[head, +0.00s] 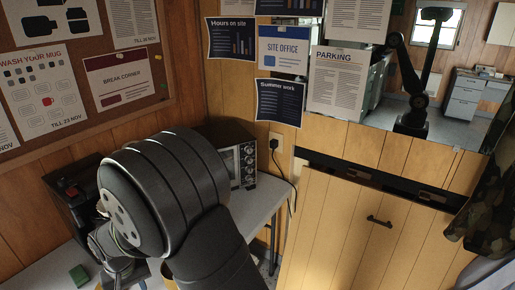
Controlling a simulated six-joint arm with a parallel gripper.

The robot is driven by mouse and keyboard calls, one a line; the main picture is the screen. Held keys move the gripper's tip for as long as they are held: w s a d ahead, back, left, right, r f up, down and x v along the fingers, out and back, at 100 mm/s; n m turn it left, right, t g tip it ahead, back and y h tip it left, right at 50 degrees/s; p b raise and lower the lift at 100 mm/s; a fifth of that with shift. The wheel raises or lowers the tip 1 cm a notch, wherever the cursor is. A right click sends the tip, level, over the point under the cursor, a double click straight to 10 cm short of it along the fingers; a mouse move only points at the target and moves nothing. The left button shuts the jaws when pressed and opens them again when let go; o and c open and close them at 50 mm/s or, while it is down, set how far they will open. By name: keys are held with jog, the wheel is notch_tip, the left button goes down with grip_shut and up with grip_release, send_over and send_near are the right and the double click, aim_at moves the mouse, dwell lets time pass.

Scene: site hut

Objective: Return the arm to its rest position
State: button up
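My arm fills the lower left of the head view, with a large dark rounded joint in front and a thick dark link running down to the bottom edge. A smaller grey part, which looks like the wrist end near my gripper (112,243), shows low at the left behind the joint, over the worktop. The fingers cannot be made out, so I cannot see whether they are open or shut, or hold anything.
A light worktop (255,205) runs below the arm. It bears an oven-like appliance (240,165), a dark machine (75,195) and a green block (79,276). A wooden cupboard (350,240) stands right, a camouflage jacket (490,200) hangs beside it. A mirror (455,45) reflects an arm.

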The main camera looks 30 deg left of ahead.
notch_tip(320, 180, down, 12)
jog(key=shift+r, duration=0.15)
jog(key=r, duration=0.5)
jog(key=shift+w, duration=0.3)
jog(key=w+d+r, duration=0.7)
jog(key=w, duration=0.3)
jog(key=w+d+f+m, duration=0.2)
jog(key=w+d, duration=0.2)
jog(key=w, duration=0.5)
jog(key=w+d+f+m, duration=0.1)
jog(key=w+d+m, duration=0.25)
jog(key=w, duration=0.55)
jog(key=w+d+f+m, duration=0.3)
jog(key=w+d, duration=1)
jog(key=d, duration=0.4)
jog(key=shift+w+m+g+h, duration=0.2)
jog(key=shift+m+g+h, duration=0.1)
jog(key=shift+m+g, duration=0.1)
